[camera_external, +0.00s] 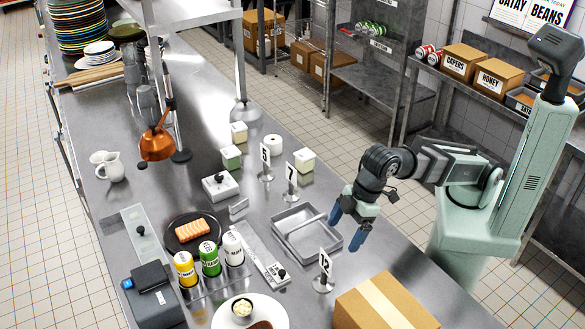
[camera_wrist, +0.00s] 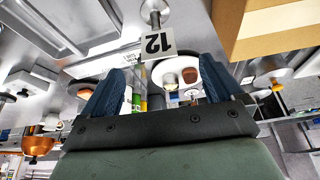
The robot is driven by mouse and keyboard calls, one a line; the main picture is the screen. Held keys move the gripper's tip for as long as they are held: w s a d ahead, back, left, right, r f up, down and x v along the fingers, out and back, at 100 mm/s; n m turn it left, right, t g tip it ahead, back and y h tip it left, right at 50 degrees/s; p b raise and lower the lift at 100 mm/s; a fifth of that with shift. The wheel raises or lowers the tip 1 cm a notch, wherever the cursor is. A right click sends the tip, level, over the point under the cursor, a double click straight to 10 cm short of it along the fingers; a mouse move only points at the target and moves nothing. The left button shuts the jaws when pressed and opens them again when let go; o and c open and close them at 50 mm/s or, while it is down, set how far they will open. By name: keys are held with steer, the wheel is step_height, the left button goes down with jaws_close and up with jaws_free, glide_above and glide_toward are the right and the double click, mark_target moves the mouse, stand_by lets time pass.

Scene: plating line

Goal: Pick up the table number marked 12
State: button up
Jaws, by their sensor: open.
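The table number marked 12 (camera_external: 324,263) is a white card on a round metal base, standing upright on the steel counter, left of the cardboard box. In the wrist view the 12 card (camera_wrist: 158,44) appears upside down, ahead of the fingertips and between them. My gripper (camera_external: 346,232) is open, with blue fingers pointing down, above and to the upper right of the 12 card in the external view. My gripper also shows in the wrist view (camera_wrist: 166,72) with nothing between its fingers.
A cardboard box (camera_external: 385,305) is close to the right of the 12 stand. A metal tray (camera_external: 281,240) lies just behind it. Number stands 5 (camera_external: 265,158) and 7 (camera_external: 291,180) are farther back. Sauce bottles (camera_external: 209,257) and plates stand left.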

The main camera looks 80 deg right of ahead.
mark_target(326, 261)
steer(key=shift+w+x, duration=0.15)
steer(key=shift+x, duration=2.85)
steer(key=shift+w+x, duration=0.15)
steer(key=shift+x, duration=2.8)
steer(key=c, duration=1.5)
steer(key=shift+r, duration=0.1)
steer(key=shift+c, duration=0.2)
